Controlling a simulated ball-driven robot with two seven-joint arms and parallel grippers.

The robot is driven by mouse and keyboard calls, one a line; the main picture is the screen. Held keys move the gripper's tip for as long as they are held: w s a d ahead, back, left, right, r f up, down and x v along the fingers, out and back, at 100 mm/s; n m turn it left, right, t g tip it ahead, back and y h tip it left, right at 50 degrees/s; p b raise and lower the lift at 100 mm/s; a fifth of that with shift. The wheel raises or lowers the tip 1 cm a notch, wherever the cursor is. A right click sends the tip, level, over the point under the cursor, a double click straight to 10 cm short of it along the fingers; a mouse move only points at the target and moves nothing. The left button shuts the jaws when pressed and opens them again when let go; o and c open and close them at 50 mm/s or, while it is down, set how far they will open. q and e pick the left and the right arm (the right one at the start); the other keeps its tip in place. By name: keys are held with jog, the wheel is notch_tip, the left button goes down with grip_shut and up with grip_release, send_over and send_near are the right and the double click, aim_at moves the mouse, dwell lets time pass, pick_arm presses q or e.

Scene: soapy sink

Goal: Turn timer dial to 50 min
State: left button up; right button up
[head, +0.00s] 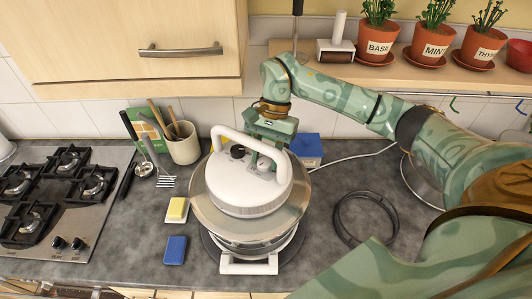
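A white appliance lid (240,190) with a large arched handle (246,141) sits on a round, partly clear pot (246,229) on the counter. A black knob (237,152) stands on the lid, left of the handle's middle. A small round pale dial-like part (264,162) shows at the lid's back right; its markings are too small to read. My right gripper (270,146) points down over the back right of the lid, close to this part. Its fingertips are mostly hidden by the handle, so contact and opening cannot be told. My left gripper is not in view.
A blue box (307,147) stands just right of the gripper. A yellow sponge (177,209) and a blue sponge (175,249) lie left of the pot, a black cable coil (365,219) right. A utensil crock (184,145) and gas hob (55,200) are further left; potted herbs (378,35) stand on the shelf.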

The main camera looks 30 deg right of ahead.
jog(key=c, duration=0.4)
jog(key=m+t+b, duration=0.1)
jog(key=m, duration=0.2)
jog(key=shift+s+d+b, duration=0.1)
jog(key=shift+b, duration=0.2)
jog(key=shift+r+m+t+y, duration=0.1)
jog(key=shift+m+t+y, duration=0.3)
jog(key=shift+m, duration=0.4)
jog(key=o, duration=0.7)
jog(key=shift+s, duration=0.1)
jog(key=b+v, duration=0.1)
jog(key=v, duration=1.5)
jog(key=shift+r+b, duration=0.2)
jog(key=shift+b, duration=0.2)
